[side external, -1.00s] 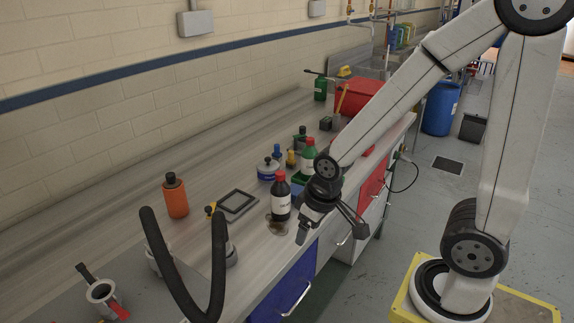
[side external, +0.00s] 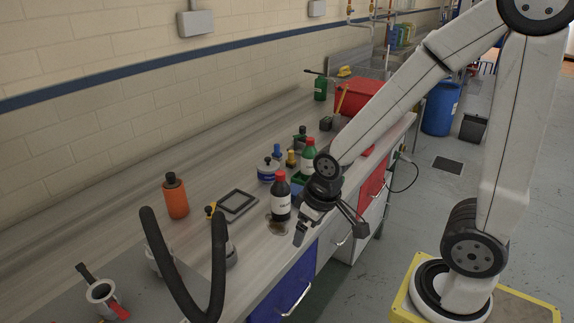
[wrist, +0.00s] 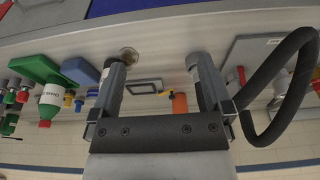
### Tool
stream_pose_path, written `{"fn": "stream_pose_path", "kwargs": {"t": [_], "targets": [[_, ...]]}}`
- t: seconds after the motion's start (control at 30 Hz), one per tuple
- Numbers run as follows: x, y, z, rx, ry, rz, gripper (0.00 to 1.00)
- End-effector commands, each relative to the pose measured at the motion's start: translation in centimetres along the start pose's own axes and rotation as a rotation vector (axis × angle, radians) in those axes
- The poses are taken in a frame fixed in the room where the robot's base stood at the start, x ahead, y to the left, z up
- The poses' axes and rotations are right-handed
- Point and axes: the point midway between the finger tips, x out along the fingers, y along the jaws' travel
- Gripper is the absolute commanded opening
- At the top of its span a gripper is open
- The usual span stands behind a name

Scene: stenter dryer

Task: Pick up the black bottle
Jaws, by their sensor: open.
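The black bottle (side external: 281,205) stands upright on the bench near its front edge, with a red cap and a white label. In the side view my gripper (side external: 301,232) is just to the right of the bottle, low by the bench edge, and looks tilted. In the wrist view my gripper (wrist: 160,65) shows two spread fingers with nothing held between them. A dark shape beside the left finger there may be the bottle; the finger hides most of it, so I cannot be sure.
A black curved handle (side external: 183,285) rises in the foreground. A red bin (side external: 362,97) is farther back.

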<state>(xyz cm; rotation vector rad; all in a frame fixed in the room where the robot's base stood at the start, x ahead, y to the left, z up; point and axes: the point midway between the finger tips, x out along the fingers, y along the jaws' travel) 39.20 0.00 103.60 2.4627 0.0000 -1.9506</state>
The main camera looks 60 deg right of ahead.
Motion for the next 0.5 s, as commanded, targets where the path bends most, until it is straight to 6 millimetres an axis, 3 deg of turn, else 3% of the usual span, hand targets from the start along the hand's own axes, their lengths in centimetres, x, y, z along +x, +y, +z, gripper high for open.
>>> {"fn": "stream_pose_path", "kwargs": {"t": [0.5], "targets": [[-4.2, 0.0, -1.1, 0.0, 0.005, 0.0, 1.0]]}}
